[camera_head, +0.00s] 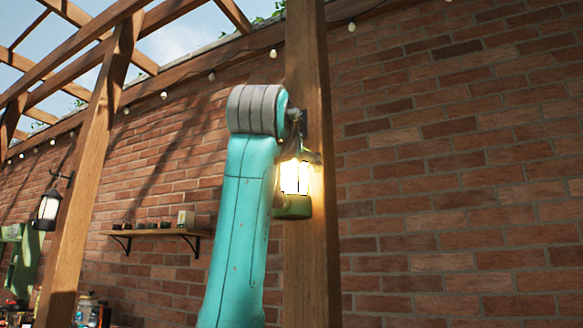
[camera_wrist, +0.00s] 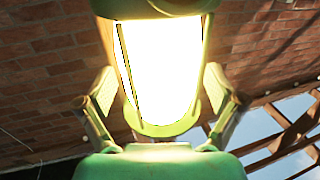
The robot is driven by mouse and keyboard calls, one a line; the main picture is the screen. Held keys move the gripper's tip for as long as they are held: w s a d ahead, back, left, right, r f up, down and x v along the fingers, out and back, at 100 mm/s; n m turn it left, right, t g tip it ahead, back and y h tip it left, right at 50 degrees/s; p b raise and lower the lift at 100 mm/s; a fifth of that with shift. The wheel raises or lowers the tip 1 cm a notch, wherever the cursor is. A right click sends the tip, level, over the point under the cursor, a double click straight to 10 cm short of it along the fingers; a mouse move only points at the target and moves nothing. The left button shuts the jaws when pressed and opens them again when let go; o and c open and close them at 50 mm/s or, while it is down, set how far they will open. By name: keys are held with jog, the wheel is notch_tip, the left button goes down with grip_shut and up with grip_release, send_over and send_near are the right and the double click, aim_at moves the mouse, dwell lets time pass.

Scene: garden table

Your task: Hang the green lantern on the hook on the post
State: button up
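The green lantern (camera_head: 293,207) is lit and upright in front of the wooden post (camera_head: 312,262), partly behind my arm. In the wrist view the lantern (camera_wrist: 165,128) fills the middle, its pane washed out by glare. My gripper (camera_wrist: 160,88) has one finger on each side of the lantern, and both seem to touch its frame. In the head view my gripper (camera_head: 305,153) is at the lantern's top, mostly covered by my arm. The hook cannot be made out; the area of the post near my wrist is hidden.
A brick wall (camera_head: 460,200) stands behind the post. A wall shelf (camera_head: 155,232) with small pots is to the left. Another lantern (camera_head: 47,210) hangs on a slanted beam at far left. String bulbs (camera_head: 273,54) run along the top. The space right of the post looks clear.

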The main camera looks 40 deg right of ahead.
dwell(0.3)
jog(key=v, duration=1.2)
